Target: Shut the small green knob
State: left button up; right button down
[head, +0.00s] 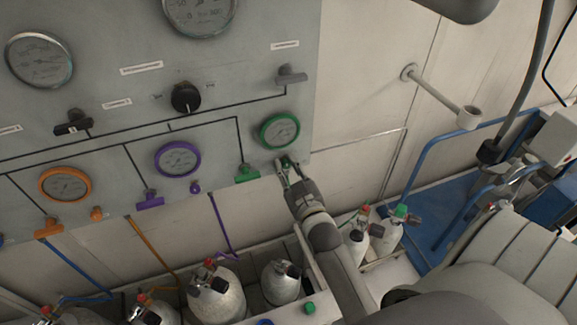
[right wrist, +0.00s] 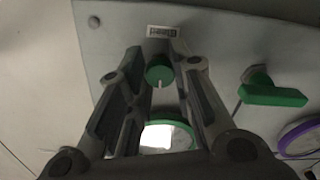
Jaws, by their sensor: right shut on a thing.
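The small green knob (head: 286,163) sits at the lower right edge of the grey panel (head: 215,95), below the green-rimmed gauge (head: 279,131). My right gripper (head: 284,170) reaches up to it and is shut on it. In the right wrist view the round green knob (right wrist: 159,72) with a pale pointer line lies between the two fingers (right wrist: 158,82). A small label (right wrist: 162,31) is beside it on the panel. The fingers partly hide the knob in the head view. My left gripper is not in view.
A green lever handle (head: 246,174) is left of the knob, also seen in the right wrist view (right wrist: 268,92). Purple (head: 149,199) and orange (head: 48,227) levers are further left. Grey cylinders (head: 217,295) stand below. A wall bracket (head: 440,98) juts out at right.

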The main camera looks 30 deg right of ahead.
jog(key=shift+m, duration=0.7)
jog(key=c, duration=1.2)
grip_release()
jog(key=shift+c, duration=0.2)
jog(key=shift+s, duration=0.1)
jog(key=v, duration=0.7)
jog(key=shift+s, duration=0.1)
